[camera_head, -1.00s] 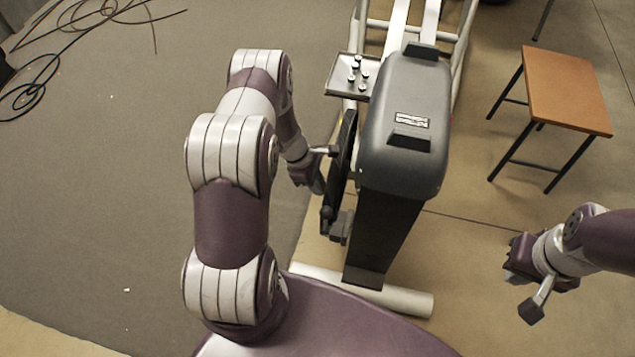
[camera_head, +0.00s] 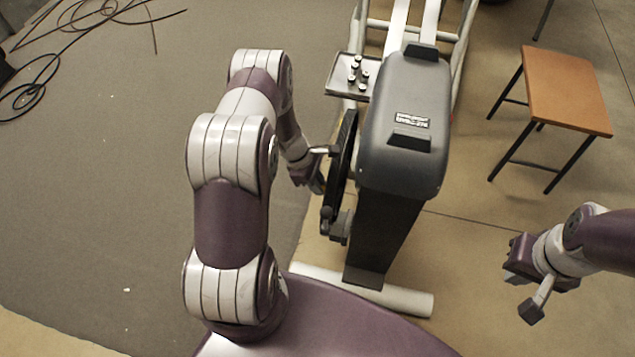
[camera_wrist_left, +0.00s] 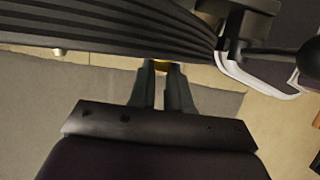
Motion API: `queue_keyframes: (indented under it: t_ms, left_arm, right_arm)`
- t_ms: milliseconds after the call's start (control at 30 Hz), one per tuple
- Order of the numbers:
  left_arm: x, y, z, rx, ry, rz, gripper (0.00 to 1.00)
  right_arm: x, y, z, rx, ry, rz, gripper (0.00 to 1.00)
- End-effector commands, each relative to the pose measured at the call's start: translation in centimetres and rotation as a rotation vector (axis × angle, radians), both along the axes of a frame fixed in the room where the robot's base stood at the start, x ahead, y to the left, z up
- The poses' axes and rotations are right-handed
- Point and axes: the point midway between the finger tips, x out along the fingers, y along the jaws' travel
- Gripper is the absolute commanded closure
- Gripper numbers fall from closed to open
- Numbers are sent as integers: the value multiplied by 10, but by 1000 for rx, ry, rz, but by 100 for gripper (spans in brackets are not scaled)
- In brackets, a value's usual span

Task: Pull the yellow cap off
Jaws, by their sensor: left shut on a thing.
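The yellow cap (camera_wrist_left: 161,66) shows as a small yellow patch between the fingertips of my left gripper (camera_wrist_left: 162,72) in the left wrist view. The fingers are shut on it, close beside the ribbed dark wheel (camera_wrist_left: 120,28) of the machine. Most of the cap is hidden by the fingers. In the head view my left gripper (camera_head: 314,181) is at the left side of the dark disc (camera_head: 343,160), and the cap cannot be seen there. My right gripper (camera_head: 514,262) hangs away from the machine at the right; its fingers are too unclear to judge.
The grey machine housing (camera_head: 408,120) stands in the middle. A metal tray (camera_head: 340,87) with several small parts is left of it. A crank arm with a dark knob (camera_wrist_left: 310,58) is near my left gripper. An orange-topped stool (camera_head: 568,88) stands at the right.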

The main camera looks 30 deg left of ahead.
Motion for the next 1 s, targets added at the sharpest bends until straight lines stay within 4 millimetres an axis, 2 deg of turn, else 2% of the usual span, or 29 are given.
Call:
queue_keyframes:
  t_ms: [500,1000]
  left_arm:
    - [0,4,0,1,-1,2,100]
    - [-13,56,0,1,-1,3,100]
  right_arm:
    - [0,0,0,0,0,0,100]
    - [0,0,1,0,0,0,100]
